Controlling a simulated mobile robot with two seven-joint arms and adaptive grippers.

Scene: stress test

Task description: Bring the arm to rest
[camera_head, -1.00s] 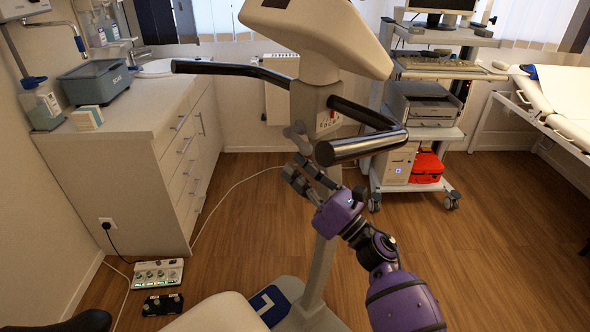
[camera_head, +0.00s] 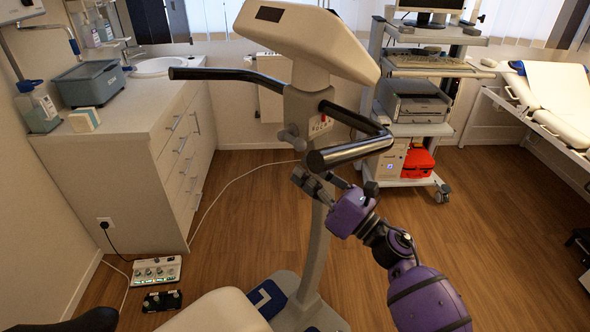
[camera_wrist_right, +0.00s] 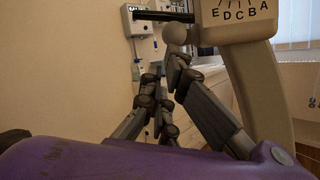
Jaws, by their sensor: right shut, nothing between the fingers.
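My right gripper (camera_head: 304,178), on its purple arm, is in front of the exercise bike's grey column (camera_head: 312,245), just below the right handlebar. Its dark fingers are shut with nothing between them. The wrist view shows the same gripper (camera_wrist_right: 163,88), with the fingers close to a round knob (camera_wrist_right: 175,35) on the column. Whether they touch the knob or column I cannot tell. My left gripper is in neither view.
The black handlebar (camera_head: 350,152) and the bike's console (camera_head: 310,40) are above the gripper. A wheeled cart (camera_head: 405,182) with a printer stands behind at right. A white cabinet (camera_head: 165,150) is at left. The wooden floor (camera_head: 510,220) at right is mostly clear.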

